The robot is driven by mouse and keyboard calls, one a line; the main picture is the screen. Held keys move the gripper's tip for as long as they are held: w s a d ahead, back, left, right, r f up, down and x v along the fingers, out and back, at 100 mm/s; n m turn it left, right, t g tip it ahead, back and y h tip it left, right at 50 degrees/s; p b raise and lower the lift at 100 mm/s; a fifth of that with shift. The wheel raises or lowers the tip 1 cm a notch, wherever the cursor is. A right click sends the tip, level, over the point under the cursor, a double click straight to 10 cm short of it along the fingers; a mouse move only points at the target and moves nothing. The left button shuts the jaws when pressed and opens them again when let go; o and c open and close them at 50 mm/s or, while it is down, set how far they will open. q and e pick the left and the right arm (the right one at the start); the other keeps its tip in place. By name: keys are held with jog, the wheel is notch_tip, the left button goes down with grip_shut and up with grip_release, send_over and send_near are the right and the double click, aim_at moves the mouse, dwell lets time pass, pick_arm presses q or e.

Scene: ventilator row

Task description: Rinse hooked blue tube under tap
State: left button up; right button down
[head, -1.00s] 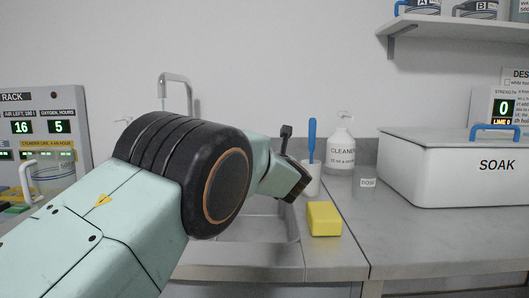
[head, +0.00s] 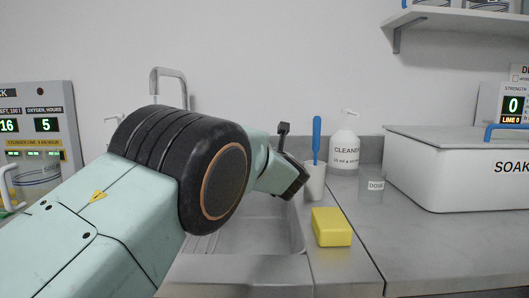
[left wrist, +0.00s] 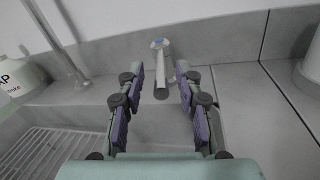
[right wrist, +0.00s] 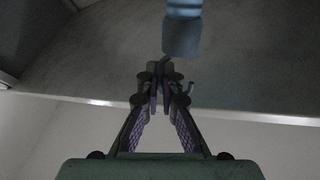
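My left gripper (left wrist: 160,100) is open over the sink (head: 262,232). A short grey rod with a blue mark (left wrist: 160,75), possibly the tap's lever, lies between and beyond its fingers, apart from both. The tap (head: 168,75) arches up behind my left arm; its pipe shows in the left wrist view (left wrist: 60,45). In the right wrist view, my right gripper (right wrist: 160,95) has its fingertips close together, on a thin dark hook. The blue tube (right wrist: 182,28) with a darker end is just beyond the tips and runs out of the picture. The head view does not show the right gripper.
A yellow sponge (head: 331,227) lies right of the sink. Behind it stand a white cup (head: 315,182) with a blue-handled brush (head: 317,140), a cleaner bottle (head: 343,155) and a dose cup (head: 370,188). The SOAK box (head: 445,180) is at the right. My left arm hides part of the sink.

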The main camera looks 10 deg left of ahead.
pick_arm(q)
jog(key=shift+w+d, duration=0.1)
grip_shut()
dwell(0.3)
dwell(0.4)
